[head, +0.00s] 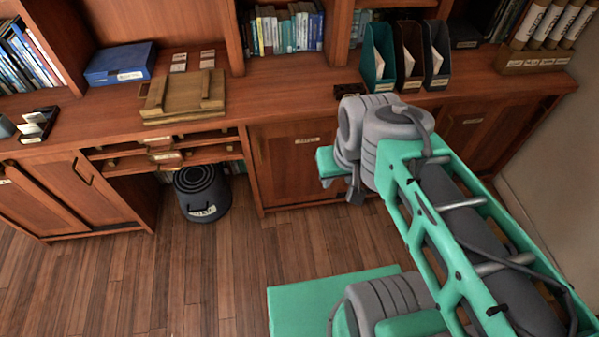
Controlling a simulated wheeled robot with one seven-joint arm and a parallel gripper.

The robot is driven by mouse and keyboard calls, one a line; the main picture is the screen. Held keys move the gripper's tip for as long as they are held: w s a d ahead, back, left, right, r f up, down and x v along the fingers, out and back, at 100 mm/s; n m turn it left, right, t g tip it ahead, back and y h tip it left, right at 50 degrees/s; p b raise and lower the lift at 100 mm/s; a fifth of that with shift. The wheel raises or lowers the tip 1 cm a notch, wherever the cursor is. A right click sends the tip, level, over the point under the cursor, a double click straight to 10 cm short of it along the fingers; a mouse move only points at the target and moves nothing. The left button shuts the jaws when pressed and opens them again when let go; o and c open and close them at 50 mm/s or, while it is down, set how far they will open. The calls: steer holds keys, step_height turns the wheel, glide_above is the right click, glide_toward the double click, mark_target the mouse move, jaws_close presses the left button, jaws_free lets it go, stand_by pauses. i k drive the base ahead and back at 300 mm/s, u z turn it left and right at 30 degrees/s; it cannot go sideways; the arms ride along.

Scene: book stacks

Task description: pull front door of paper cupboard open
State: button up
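A closed wooden cupboard door (287,175) with a small label near its top stands in the lower middle of the cabinet. The label is too small to read surely, so I cannot tell if this is the paper cupboard. Another closed door (467,137) with a label is to the right, partly behind my arm. My gripper (355,191) is at the end of my arm, in front of the middle door's right part and apart from the handle. Its fingers are mostly hidden, and their opening cannot be made out.
The wooden counter (300,97) holds a blue box (120,64), a wooden tray (184,95) and several file holders (378,57). A dark bin (202,193) stands on the floor left of the middle door. The wood floor (200,275) in front is clear. A wall (553,165) closes the right side.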

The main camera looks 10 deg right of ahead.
mark_target(283, 155)
steer(key=u, duration=0.45)
steer(key=k, duration=0.55)
steer(key=u, duration=1.25)
steer(key=i, duration=0.9)
steer(key=z, duration=0.55)
